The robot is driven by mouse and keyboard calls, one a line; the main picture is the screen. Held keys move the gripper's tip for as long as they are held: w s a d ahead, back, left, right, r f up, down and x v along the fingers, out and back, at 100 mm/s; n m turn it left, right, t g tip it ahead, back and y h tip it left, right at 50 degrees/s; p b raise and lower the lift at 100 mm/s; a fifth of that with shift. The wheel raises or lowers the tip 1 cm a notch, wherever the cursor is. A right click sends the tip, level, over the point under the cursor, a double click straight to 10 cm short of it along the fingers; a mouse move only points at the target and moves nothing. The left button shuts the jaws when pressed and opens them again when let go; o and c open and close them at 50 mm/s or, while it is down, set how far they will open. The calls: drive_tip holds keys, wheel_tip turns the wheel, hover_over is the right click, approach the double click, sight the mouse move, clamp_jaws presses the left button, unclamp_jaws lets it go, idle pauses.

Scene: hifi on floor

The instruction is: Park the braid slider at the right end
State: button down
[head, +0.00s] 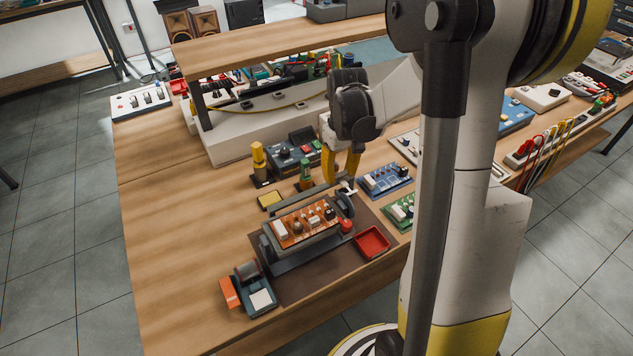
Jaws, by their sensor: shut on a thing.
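My gripper (341,176) points down with its yellow fingers at the back right of a board holder. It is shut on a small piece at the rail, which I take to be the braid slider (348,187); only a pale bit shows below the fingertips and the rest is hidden. A grey rail (293,198) runs behind the holder, and the gripped piece is near its right end. Whether it touches the end cannot be told. An orange circuit board (306,222) sits in the holder, with a dark clamp (344,204) at its right.
A brown mat (300,288) lies under the holder, with a red tray (371,242) at its right. Blue (386,179) and green (401,210) boards lie to the right. A yellow-topped bottle (259,160) and green-topped one (305,175) stand behind.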

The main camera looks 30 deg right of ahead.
sight(350, 178)
drive_tip(key=shift+d, duration=1.55)
drive_tip(key=c, duration=1.3)
unclamp_jaws()
drive_tip(key=o, duration=0.4)
drive_tip(key=shift+d, duration=0.2)
drive_tip(key=shift+o, duration=0.2)
drive_tip(key=shift+a, duration=0.1)
drive_tip(key=shift+r, duration=0.1)
wheel_tip(350, 178, up, 12)
